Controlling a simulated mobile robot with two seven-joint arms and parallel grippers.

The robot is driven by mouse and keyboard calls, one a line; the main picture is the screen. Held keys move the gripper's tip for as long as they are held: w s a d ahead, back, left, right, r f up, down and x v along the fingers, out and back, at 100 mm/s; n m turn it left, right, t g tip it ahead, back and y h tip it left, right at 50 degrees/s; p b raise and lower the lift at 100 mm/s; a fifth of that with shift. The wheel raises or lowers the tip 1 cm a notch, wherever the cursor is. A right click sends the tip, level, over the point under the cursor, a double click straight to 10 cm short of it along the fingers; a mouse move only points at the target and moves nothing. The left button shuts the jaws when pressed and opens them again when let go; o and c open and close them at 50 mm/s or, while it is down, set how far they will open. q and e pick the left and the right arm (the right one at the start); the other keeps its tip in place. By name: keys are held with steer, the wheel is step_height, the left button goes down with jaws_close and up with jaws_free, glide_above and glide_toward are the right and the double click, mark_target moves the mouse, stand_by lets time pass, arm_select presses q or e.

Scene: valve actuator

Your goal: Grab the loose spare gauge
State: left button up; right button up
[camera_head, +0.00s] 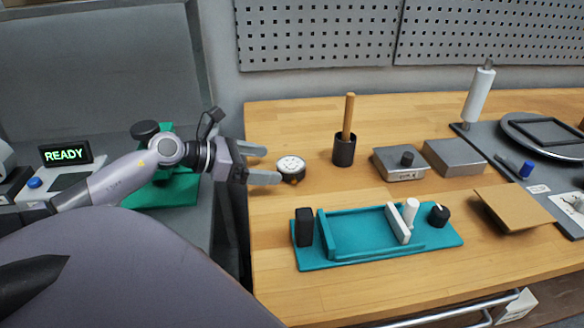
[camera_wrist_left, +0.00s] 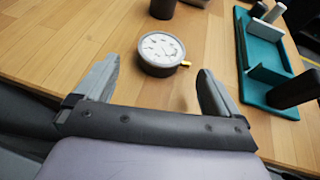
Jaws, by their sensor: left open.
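The loose gauge (camera_head: 291,168) is a small round dial with a white face and dark rim. It lies face up on the wooden table, near its left edge. My left gripper (camera_head: 265,164) is open just left of the gauge, its fingers pointing toward it. In the left wrist view the gauge (camera_wrist_left: 160,50) lies ahead of the open fingers (camera_wrist_left: 158,84), roughly centred between them and beyond the tips. A small brass-coloured stem sticks out of its side. Nothing is between the fingers. My right gripper is not in view.
A dark cup (camera_head: 344,150) with a wooden stick stands right of the gauge. A teal fixture (camera_head: 440,238) with black and white parts lies in front. Metal boxes (camera_head: 454,157) stand farther right. Bare wood surrounds the gauge. A READY display (camera_head: 66,154) stands at left.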

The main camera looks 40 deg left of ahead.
mark_target(285, 166)
arm_select(q)
steer(key=x, duration=0.3)
steer(key=shift+w+d+r, duration=0.1)
steer(key=shift+d+r, duration=0.05)
steer(key=shift+x, duration=1.05)
steer(key=c, duration=1.3)
